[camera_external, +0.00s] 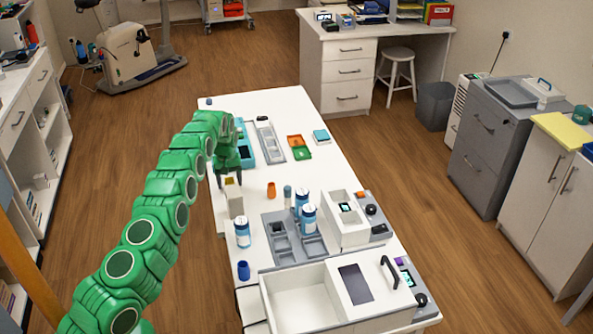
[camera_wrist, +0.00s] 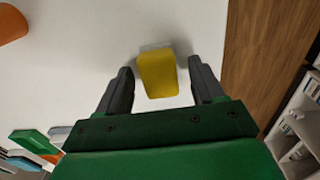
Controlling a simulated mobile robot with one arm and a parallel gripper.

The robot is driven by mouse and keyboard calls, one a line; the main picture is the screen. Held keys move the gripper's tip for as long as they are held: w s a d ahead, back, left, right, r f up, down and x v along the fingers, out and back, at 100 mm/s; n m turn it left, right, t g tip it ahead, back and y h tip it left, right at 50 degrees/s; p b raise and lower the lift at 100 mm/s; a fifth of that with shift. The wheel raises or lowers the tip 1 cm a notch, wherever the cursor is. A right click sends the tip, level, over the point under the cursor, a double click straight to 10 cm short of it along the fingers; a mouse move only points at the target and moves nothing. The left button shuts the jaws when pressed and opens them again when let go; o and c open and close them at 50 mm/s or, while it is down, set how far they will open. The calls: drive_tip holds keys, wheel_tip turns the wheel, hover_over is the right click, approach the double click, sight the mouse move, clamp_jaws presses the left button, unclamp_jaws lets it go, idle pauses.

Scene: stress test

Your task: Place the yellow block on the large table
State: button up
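The yellow block (camera_wrist: 157,75) is in the middle of the wrist view, over the white table top. A pale edge shows behind its far end. In the external view a small yellowish patch (camera_external: 229,181) shows under my gripper, just above a pale upright block (camera_external: 235,203) at the table's left edge. I cannot tell whether the two touch. My gripper (camera_wrist: 163,78) is open, with one finger on each side of the yellow block and a gap on both sides. My gripper (camera_external: 230,178) points down in the external view. The large white table (camera_external: 345,163) lies below it.
An orange cup (camera_external: 271,189), blue-and-white bottles (camera_external: 242,232), a grey tray (camera_external: 283,252) and white devices (camera_external: 346,219) stand nearby. Coloured trays (camera_external: 299,147) lie at the far end. The table's right middle is clear. Wooden floor (camera_wrist: 262,45) lies beyond the edge.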

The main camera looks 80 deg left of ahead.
sight(229, 180)
drive_tip(key=shift+r, duration=0.15)
wheel_tip(229, 180, up, 12)
idle(0.7)
